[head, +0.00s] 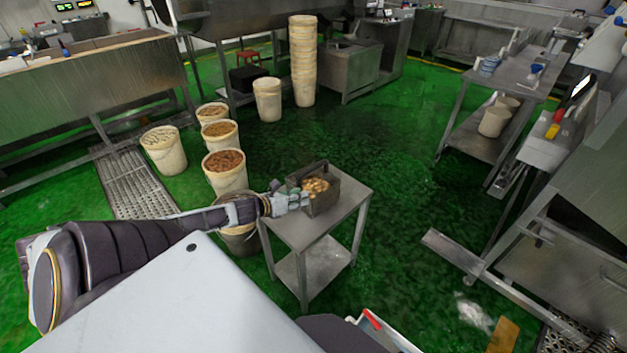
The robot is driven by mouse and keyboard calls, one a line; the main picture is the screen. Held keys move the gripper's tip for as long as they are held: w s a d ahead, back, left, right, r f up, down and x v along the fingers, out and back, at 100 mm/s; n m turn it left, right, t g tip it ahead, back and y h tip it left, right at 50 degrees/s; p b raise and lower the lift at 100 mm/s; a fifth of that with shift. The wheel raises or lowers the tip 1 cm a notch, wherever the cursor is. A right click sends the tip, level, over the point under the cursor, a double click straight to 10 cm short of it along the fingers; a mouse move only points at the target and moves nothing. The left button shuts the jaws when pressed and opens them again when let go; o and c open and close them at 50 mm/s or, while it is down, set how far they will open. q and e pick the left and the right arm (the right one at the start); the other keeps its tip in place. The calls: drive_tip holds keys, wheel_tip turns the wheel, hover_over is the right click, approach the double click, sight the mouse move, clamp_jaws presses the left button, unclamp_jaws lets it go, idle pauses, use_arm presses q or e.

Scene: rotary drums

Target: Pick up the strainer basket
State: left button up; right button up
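The strainer basket (324,204) is a dark box with a raised handle, filled with light brown rounded pieces. It stands upright on a small metal table (308,232) near the middle of the head view. My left arm reaches in from the left, and my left gripper (298,199) is at the basket's left side, very close to it or touching. The fingers are small here and partly merge with the basket, so I cannot tell whether they are open or shut. My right gripper does not show.
Several buckets, including one with brown contents (224,183), stand left of the small table; one is partly behind my arm. A tall bucket stack (303,60) stands behind. A steel table (500,80) is at right. Green floor is clear between.

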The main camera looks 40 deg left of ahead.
use_arm(q)
drive_tip(key=m, duration=0.4)
drive_tip(key=shift+w, duration=0.1)
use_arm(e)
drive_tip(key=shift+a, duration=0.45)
use_arm(q)
drive_tip(key=shift+w, duration=0.1)
drive_tip(key=b+x, duration=0.1)
drive_tip(key=x, duration=0.7)
drive_tip(key=shift+b, duration=0.3)
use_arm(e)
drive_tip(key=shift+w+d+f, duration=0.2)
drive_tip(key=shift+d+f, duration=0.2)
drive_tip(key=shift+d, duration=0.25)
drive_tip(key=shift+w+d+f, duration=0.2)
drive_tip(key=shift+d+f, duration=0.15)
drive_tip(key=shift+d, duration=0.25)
use_arm(q)
drive_tip(key=shift+w+d+f, duration=0.1)
drive_tip(key=shift+w+d, duration=0.05)
drive_tip(key=shift+w, duration=0.1)
